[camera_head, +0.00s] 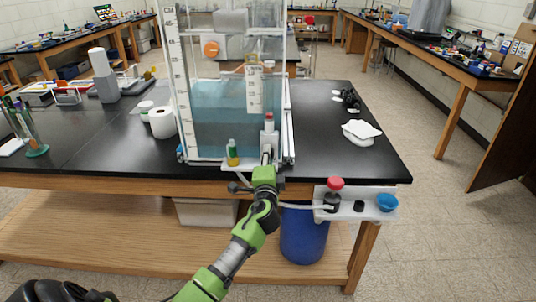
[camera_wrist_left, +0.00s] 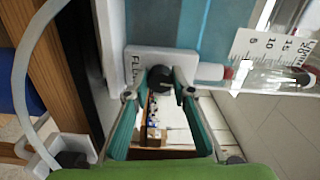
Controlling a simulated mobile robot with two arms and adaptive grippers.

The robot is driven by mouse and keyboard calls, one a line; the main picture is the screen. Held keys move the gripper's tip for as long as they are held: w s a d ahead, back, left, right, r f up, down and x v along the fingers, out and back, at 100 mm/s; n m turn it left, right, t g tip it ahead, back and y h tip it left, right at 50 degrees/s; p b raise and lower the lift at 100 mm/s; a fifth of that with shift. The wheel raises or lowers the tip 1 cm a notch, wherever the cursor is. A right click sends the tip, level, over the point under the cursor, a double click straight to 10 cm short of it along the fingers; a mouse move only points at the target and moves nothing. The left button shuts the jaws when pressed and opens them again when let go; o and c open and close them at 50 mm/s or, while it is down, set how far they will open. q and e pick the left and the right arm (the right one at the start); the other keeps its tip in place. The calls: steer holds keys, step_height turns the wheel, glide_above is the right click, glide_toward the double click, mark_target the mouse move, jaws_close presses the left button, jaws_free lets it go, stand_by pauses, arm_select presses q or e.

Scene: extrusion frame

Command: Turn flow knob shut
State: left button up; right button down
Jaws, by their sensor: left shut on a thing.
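The flow knob (camera_wrist_left: 160,79) is a small black round knob on a white plate (camera_wrist_left: 150,60) with dark letters starting "FL", in the left wrist view. The plate sits at the front of a clear tank (camera_head: 225,120) holding blue water, on the black bench. My left gripper (camera_head: 267,160) reaches up to the tank's lower front edge. In the left wrist view its two teal fingers (camera_wrist_left: 160,94) stand on either side of the knob and are shut on it. In the head view the gripper hides the knob. My right gripper is not in view.
A small bottle with green liquid (camera_head: 233,153) stands left of my gripper. A white shelf (camera_head: 346,208) with a red-topped part and a blue bowl (camera_head: 387,202) juts from the bench front. A blue bucket (camera_head: 303,236) is below. A pale tube runs near my wrist.

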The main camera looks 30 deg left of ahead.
arm_select(q)
steer(key=shift+d+m+p, duration=0.1)
steer(key=shift+m+p, duration=4.2)
steer(key=shift+m, duration=4.2)
steer(key=o, duration=1.1)
steer(key=shift+o, duration=0.2)
